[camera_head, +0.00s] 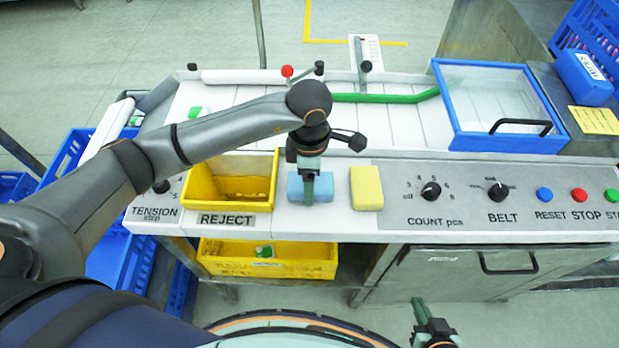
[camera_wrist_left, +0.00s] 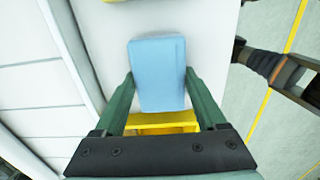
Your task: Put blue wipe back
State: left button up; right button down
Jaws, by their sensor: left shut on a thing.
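The blue wipe (camera_head: 296,187) is a light blue block on the white machine front, between the yellow reject bin and a yellow block. My left gripper (camera_head: 310,190) points down over it and is shut on it. In the left wrist view the blue wipe (camera_wrist_left: 157,75) lies between the two green fingers (camera_wrist_left: 160,100). I cannot tell whether it touches the surface or is just above it. My right gripper (camera_head: 424,318) is low at the bottom, in front of the machine, away from the wipe. Its finger gap does not show clearly.
The yellow reject bin (camera_head: 270,180) is close left of the wipe. A yellow block (camera_head: 366,188) is close right. Beyond it is the control panel (camera_head: 462,200) with knobs and buttons. A blue-framed clear cover (camera_head: 450,105) and a blue WIPES box (camera_head: 583,78) stand farther right.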

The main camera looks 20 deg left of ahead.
pick_arm(q)
jog(key=o, duration=1.3)
jog(key=shift+f, duration=0.1)
jog(key=shift+c, duration=0.2)
notch_tip(320, 180, up, 12)
jog(key=shift+b, duration=0.35)
